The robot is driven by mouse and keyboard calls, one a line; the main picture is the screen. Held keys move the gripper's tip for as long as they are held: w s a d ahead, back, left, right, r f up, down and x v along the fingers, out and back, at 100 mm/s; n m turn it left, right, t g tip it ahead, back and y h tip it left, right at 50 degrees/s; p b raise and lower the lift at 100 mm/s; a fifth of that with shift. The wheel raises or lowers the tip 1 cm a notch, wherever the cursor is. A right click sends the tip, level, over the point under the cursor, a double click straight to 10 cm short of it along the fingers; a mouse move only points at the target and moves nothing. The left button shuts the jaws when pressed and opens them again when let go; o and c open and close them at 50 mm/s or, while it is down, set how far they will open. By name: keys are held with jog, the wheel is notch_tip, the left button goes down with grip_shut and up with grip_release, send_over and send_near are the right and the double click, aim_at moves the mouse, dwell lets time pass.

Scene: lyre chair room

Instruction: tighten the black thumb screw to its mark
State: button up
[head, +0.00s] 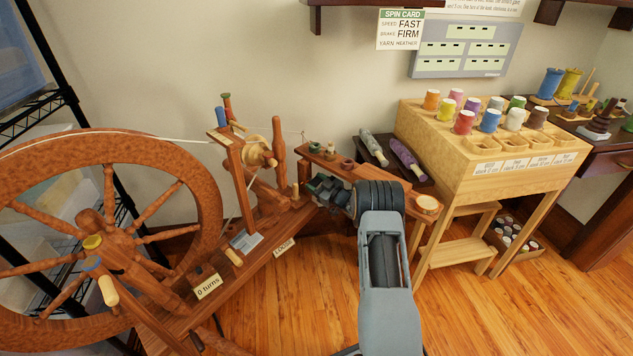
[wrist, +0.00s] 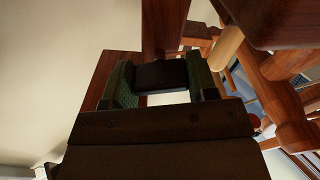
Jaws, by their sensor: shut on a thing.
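My gripper (head: 322,186) reaches to the right end of the wooden spinning wheel's sloping bench, beside its upright parts. In the wrist view its two green-padded fingers (wrist: 161,78) are shut on a dark block-like piece, which looks like the black thumb screw (wrist: 161,75). In the head view my gripper and arm hide the screw. I cannot make out its mark in either view. The spinning wheel (head: 215,190) stands at the left, with a small tag (head: 284,246) on the bench near my gripper; its lettering is hard to read.
A second tag (head: 208,286) reads "0 turns". A narrow wooden shelf (head: 345,168) with small pots lies just behind my gripper. A pale wooden stand (head: 475,160) with several thread spools is to the right. A spin card (head: 400,29) hangs on the wall. The front floor is clear.

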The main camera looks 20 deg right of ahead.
jog(key=shift+s+d+f+m+p, duration=0.15)
jog(key=shift+m+p, duration=0.1)
jog(key=shift+m, duration=0.55)
jog(key=shift+w+a+f+m+p, duration=0.1)
jog(key=shift+m+p, duration=0.1)
jog(key=shift+m, duration=0.6)
jog(key=shift+s, duration=0.1)
jog(key=o, duration=0.7)
jog(key=shift+d, duration=0.1)
jog(key=shift+o, duration=1.2)
jog(key=shift+r, duration=0.15)
jog(key=p+v, duration=0.3)
jog(key=v, duration=1)
jog(key=shift+s+p, duration=0.35)
jog(key=shift+p, duration=0.05)
